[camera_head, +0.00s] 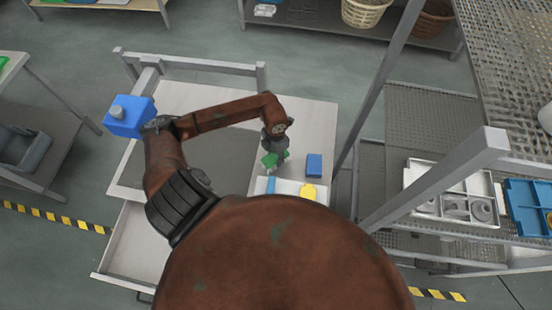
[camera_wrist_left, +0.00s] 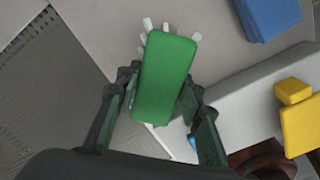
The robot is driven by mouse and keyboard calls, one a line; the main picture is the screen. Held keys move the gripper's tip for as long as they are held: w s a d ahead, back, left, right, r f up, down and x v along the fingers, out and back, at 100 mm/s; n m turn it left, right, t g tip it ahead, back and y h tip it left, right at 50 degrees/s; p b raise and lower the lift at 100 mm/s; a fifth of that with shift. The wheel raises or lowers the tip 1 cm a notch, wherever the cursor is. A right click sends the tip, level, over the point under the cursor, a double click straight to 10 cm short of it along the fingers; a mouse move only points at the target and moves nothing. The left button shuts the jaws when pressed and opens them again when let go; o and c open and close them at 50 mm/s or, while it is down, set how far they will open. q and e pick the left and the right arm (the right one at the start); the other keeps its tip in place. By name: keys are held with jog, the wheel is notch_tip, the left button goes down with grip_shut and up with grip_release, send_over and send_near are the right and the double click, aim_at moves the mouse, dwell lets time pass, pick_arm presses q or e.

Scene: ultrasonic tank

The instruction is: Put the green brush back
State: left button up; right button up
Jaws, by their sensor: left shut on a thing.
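The green brush (camera_head: 268,160) is held in my left gripper (camera_head: 274,156) over the light tabletop. In the left wrist view the green brush (camera_wrist_left: 165,75) lies between the two dark fingers of the left gripper (camera_wrist_left: 160,115), with white bristles showing past its edges. A white holder (camera_head: 290,186) is just below the gripper in the head view, with a yellow thing (camera_head: 309,191) and a light blue thing (camera_head: 271,184) at it. The white holder (camera_wrist_left: 245,98) and yellow thing (camera_wrist_left: 302,122) also show in the left wrist view. My body hides part of the holder. My right gripper is not in view.
A blue block (camera_head: 314,165) lies on the table (camera_head: 316,125), right of the brush. A blue jug (camera_head: 130,118) is at the left, near my arm's elbow. A metal rack with a white tray (camera_head: 449,176) and a blue tray (camera_head: 525,205) stands to the right.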

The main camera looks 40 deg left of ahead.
pick_arm(q)
jog(key=shift+w+f, duration=0.25)
jog(key=shift+f, duration=0.1)
notch_tip(320, 180, down, 2)
jog(key=shift+f+p, duration=0.1)
jog(key=shift+p, duration=0.45)
jog(key=shift+a+f, duration=0.1)
jog(key=shift+f, duration=0.3)
jog(key=shift+f, duration=0.1)
jog(key=o, duration=1.1)
